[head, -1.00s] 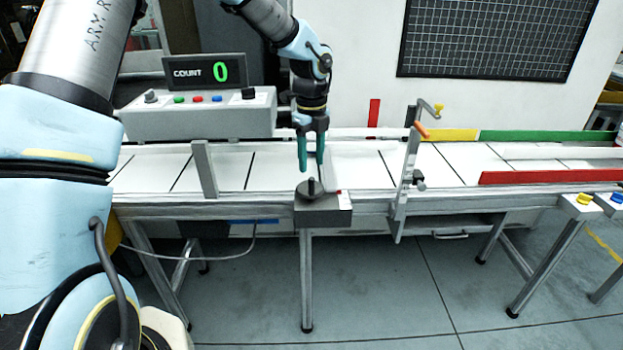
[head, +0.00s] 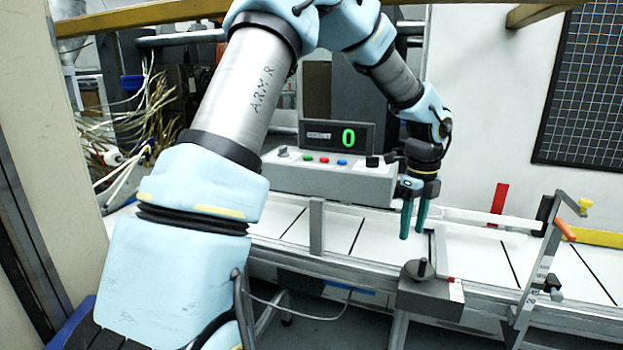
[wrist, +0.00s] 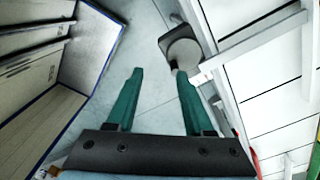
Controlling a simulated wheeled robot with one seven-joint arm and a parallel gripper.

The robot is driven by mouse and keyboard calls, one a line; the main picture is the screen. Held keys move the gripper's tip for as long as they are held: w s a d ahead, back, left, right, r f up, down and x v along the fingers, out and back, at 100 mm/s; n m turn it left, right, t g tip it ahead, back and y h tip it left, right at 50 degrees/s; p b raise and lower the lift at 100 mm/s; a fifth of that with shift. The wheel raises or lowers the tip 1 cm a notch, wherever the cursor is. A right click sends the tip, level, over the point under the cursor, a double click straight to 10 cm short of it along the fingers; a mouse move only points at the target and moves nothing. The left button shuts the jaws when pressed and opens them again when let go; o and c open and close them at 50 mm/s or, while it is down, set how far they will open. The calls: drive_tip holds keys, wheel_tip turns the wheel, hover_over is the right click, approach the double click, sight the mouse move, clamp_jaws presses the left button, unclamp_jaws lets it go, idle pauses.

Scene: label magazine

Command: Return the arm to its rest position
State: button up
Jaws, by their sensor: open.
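My gripper (head: 413,222) hangs with its green fingers pointing down above the near side of the white conveyor, just left of a black-knobbed grey box (head: 430,290). In the wrist view my gripper (wrist: 160,85) has its two fingers spread apart with nothing between them. My arm reaches across from the left, bent at the elbow, with the light blue covers in front.
A counter box (head: 340,180) reading 0 stands left of my gripper, close to it. A clamp post with an orange handle (head: 564,230) rises at the right. A red upright strip (head: 498,204) stands behind. The conveyor (head: 480,262) between is mostly bare.

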drive_tip(key=s+a+n, duration=0.2)
drive_tip(key=a+n, duration=0.7)
drive_tip(key=a, duration=0.2)
drive_tip(key=s+a+n+t, duration=0.1)
drive_tip(key=s+a+n, duration=0.2)
drive_tip(key=a+n, duration=0.7)
drive_tip(key=s+a+n, duration=0.2)
drive_tip(key=a+n, duration=0.8)
drive_tip(key=a, duration=0.2)
drive_tip(key=shift+s+a+r, duration=0.25)
drive_tip(key=shift+s+a, duration=0.1)
drive_tip(key=shift+a, duration=0.05)
drive_tip(key=shift+c, duration=0.3)
